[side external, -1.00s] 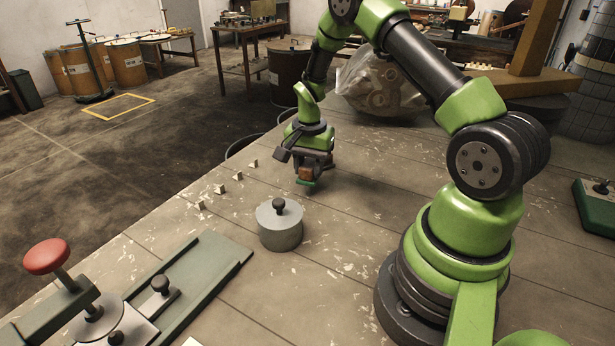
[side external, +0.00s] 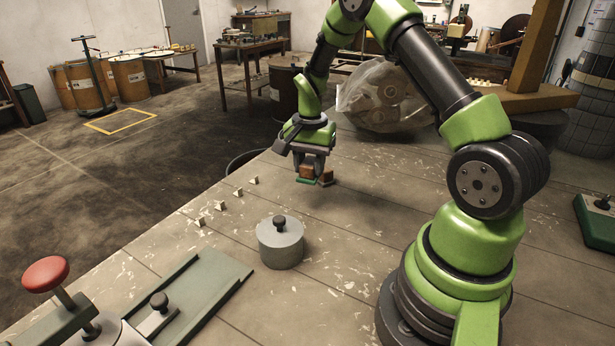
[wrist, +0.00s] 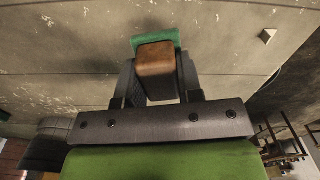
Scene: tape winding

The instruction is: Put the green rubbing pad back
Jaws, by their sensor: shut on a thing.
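The green rubbing pad is a brown wooden block with a green face; its green part (side external: 306,181) shows at the underside in the side external view. My gripper (side external: 308,168) is shut on its brown block and holds it low at the far part of the table. I cannot tell whether the green face touches the tabletop. In the wrist view the green part (wrist: 155,40) shows beyond the brown block (wrist: 155,72), which sits between my two fingers.
A grey cylinder with a black knob (side external: 280,243) stands nearer on the table (side external: 345,250). Several small pale wedges (side external: 220,206) line the left edge. A clear bag of rolls (side external: 382,98) lies behind my gripper. A green rail fixture (side external: 190,295) is at front left.

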